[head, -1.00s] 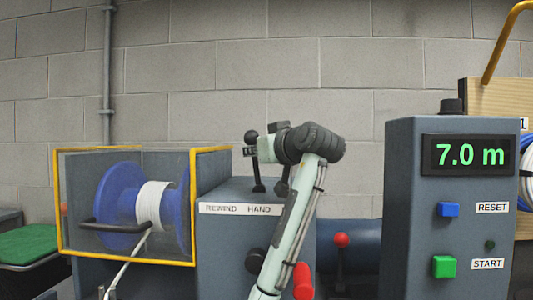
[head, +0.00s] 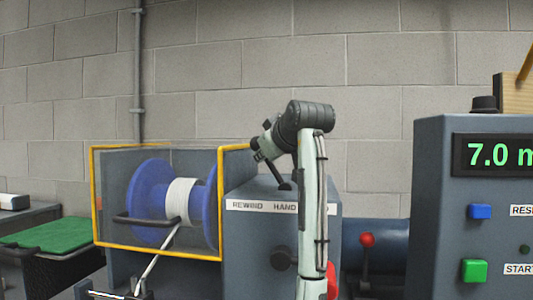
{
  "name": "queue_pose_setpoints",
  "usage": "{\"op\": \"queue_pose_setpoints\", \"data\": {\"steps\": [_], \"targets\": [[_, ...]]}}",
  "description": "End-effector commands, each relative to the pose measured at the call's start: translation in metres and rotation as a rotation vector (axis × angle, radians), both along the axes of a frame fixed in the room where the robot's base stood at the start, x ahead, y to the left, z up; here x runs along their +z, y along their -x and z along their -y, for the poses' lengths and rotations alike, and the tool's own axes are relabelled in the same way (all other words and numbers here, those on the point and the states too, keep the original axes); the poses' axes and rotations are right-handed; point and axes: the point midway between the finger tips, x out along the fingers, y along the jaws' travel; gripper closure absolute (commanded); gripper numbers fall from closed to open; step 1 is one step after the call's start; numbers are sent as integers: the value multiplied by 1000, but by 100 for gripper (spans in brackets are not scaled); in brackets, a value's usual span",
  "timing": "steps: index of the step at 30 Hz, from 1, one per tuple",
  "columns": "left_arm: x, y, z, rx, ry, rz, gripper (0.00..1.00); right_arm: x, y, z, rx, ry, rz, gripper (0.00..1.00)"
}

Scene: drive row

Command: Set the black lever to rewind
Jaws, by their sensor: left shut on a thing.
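The black lever (head: 273,172) stands on top of the grey machine housing, behind the label plate reading REWIND and HAND (head: 250,206). Its foot is above the HAND side and its stem leans left, towards the REWIND side. My left gripper (head: 263,147) is shut on the upper part of the lever. The gripper and my wrist hide part of the lever's top, and my forearm covers the right end of the label plate. My right gripper is not in view.
A blue reel (head: 150,197) with white cable sits left inside a yellow-edged guard (head: 107,245). A red-knobbed lever (head: 367,240) stands right of my forearm. Further right is a control box (head: 430,200) with a display reading 7.0 and blue and green buttons.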

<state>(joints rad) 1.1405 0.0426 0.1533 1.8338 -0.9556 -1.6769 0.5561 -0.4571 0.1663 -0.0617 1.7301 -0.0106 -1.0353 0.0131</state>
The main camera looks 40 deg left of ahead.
Motion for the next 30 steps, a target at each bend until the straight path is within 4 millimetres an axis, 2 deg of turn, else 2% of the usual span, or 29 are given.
{"op": "queue_pose_setpoints", "data": {"steps": [11,12,17,26,30], "targets": [[0,1,-1,3,9,7,100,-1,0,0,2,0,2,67],[0,1,-1,3,9,7,88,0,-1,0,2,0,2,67],[0,1,-1,3,8,6,68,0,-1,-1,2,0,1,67],[0,1,0,2,7,5,68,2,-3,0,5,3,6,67],[4,6,10,1,6,7,68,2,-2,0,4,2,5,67]]}}
